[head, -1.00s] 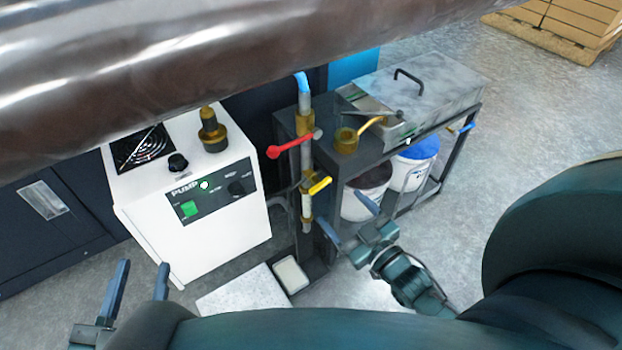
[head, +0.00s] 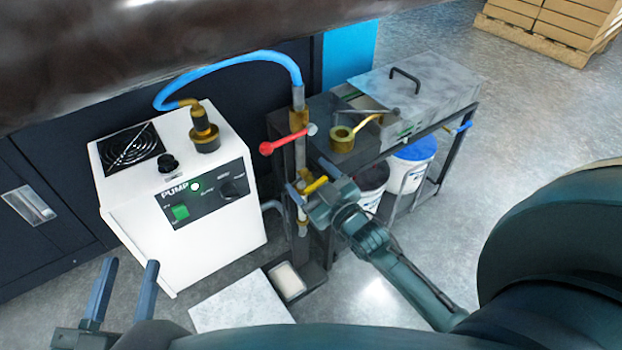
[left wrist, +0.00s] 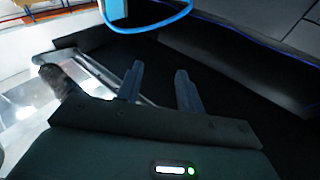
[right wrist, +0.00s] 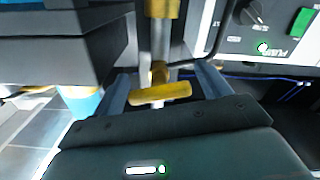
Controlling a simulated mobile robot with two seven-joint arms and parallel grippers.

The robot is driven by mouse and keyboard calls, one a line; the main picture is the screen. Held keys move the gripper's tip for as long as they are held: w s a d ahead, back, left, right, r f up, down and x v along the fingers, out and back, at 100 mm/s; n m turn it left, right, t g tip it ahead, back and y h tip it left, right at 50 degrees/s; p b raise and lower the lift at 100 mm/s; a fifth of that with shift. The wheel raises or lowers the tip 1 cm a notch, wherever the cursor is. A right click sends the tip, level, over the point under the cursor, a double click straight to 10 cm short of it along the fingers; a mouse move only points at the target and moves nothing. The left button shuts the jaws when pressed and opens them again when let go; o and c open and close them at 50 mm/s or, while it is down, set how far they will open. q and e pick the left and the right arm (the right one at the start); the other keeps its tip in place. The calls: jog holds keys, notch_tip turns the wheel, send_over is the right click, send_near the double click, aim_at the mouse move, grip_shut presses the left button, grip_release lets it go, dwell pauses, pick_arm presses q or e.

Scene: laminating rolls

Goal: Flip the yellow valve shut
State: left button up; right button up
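The yellow valve handle (head: 316,185) is on the vertical pipe (head: 300,155), below the red-handled valve (head: 285,143). In the right wrist view the yellow handle (right wrist: 160,95) lies crosswise to the pipe, slightly tilted. My right gripper (head: 312,182) is at this valve. In the right wrist view its two fingers (right wrist: 163,88) are apart, one on each side of the handle, with gaps showing. My left gripper (head: 125,285) is open and empty at the lower left, away from the valve; its spread fingers also show in the left wrist view (left wrist: 158,88).
A dark cart (head: 400,145) with a metal tank (head: 425,90) stands right, buckets below. A large roller (head: 200,40) spans the top.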

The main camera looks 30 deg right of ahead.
jog(key=c, duration=0.9)
jog(key=shift+r+p, duration=0.15)
jog(key=shift+p, duration=0.3)
jog(key=shift+r+m+p, duration=0.15)
jog(key=shift+m+p, duration=0.45)
jog(key=shift+p, duration=0.1)
jog(key=shift+m+p, duration=0.4)
jog(key=shift+p, duration=0.1)
jog(key=shift+f+m+p, duration=0.3)
jog(key=shift+m+p, duration=0.15)
jog(key=shift+m, duration=0.25)
pick_arm(q)
jog(key=shift+s+a+m+g+y, duration=0.15)
jog(key=shift+a+m+g+y, duration=0.15)
jog(key=shift+a+m, duration=0.1)
jog(key=shift+d, duration=0.1)
pick_arm(e)
jog(key=o, duration=1)
jog(key=shift+c, duration=0.2)
